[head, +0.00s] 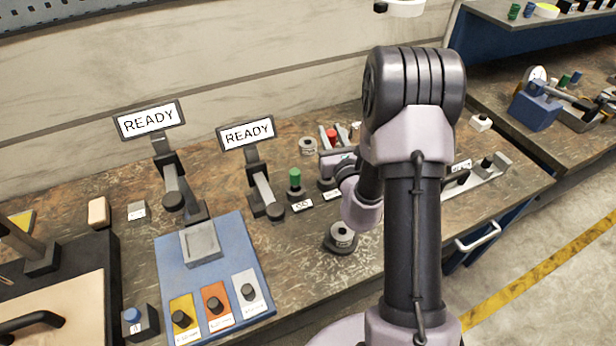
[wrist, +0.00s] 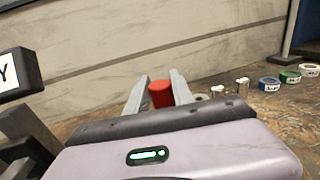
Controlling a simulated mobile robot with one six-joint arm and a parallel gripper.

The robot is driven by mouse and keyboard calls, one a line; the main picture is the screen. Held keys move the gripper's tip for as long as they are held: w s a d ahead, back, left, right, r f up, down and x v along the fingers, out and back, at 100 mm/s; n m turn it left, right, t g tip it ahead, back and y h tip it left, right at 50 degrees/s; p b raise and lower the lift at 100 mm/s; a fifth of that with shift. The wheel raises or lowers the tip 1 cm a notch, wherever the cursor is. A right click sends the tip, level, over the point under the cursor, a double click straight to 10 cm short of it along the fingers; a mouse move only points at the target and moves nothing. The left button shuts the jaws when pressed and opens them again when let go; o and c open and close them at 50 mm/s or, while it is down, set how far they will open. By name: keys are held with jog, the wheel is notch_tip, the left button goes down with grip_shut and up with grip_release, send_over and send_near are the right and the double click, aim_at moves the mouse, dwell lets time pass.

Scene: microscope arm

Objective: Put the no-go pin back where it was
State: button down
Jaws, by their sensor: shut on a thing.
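The red no-go pin (wrist: 161,94) is between the two fingers of my gripper (wrist: 158,90) in the wrist view. My gripper (head: 329,138) is shut on it, and the red top (head: 331,136) also shows in the head view. The pin's lower part is hidden by the gripper body. Below the gripper is a dark base (head: 328,184) with a white label beside it, partly covered by my arm. To its left the green pin (head: 295,178) stands upright in its own dark base, with a label in front.
Two screens reading READY, the left (head: 149,121) and the right (head: 248,135), stand on posts to the left. A round grey part (head: 341,238) is in front and a ring (head: 308,145) behind. A blue plate (head: 212,255) lies left. My arm hides much of the bench's right part.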

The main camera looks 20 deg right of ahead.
jog(key=f+b, duration=0.2)
jog(key=f, duration=0.3)
jog(key=f+b, duration=0.2)
jog(key=f, duration=0.3)
jog(key=shift+a+b, duration=0.2)
jog(key=shift+b, duration=0.2)
jog(key=shift+f, duration=0.15)
jog(key=c, duration=1.1)
grip_release()
